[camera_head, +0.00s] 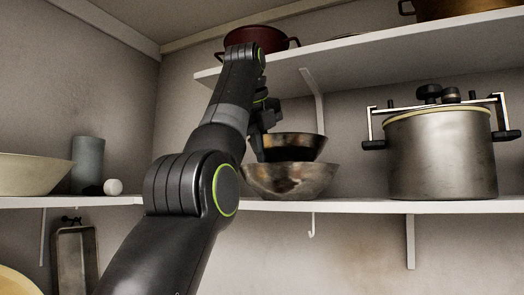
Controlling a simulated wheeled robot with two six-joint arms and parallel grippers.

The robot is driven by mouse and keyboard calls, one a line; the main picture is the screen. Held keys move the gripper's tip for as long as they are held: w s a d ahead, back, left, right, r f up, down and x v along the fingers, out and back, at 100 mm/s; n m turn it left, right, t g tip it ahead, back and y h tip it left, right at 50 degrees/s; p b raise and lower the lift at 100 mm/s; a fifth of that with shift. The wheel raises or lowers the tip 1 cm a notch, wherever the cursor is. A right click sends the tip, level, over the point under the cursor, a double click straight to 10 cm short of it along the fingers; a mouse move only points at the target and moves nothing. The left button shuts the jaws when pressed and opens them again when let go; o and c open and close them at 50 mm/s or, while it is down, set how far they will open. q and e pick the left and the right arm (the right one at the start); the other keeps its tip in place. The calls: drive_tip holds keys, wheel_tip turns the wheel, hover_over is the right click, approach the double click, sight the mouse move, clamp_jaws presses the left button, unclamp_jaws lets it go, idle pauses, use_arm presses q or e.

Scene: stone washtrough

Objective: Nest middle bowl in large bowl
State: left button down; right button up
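The middle bowl (297,141), dark with a bronze sheen, is upright directly above the large bowl (290,183). The large bowl is wider, worn metal, and stands on the white shelf. The middle bowl's underside shows around the level of the large bowl's rim; whether they touch cannot be told. My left gripper (259,143) points down at the middle bowl's left rim and appears shut on it. My own arm hides part of the gripper and the left of the bowls. My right gripper is not in view.
A large lidded steel pot (442,155) stands to the right on the same shelf (370,207). A red pot (283,43) sits on the upper shelf (390,50) above. At left are a cream bowl (30,174), a grey cylinder (88,164) and a white ball (113,187).

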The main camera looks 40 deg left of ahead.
sight(262, 193)
use_arm(q)
drive_tip(key=shift+s, duration=0.1)
idle(0.6)
drive_tip(key=shift+f+b, duration=0.15)
drive_tip(key=shift+b, duration=0.15)
drive_tip(key=shift+f+b, duration=1.25)
drive_tip(key=shift+f, duration=0.25)
drive_tip(key=shift+f+b, duration=0.15)
drive_tip(key=shift+b, duration=0.25)
drive_tip(key=shift+f, duration=0.15)
drive_tip(key=shift+f+b, duration=0.95)
drive_tip(key=shift+b, duration=0.15)
drive_tip(key=shift+f, duration=0.15)
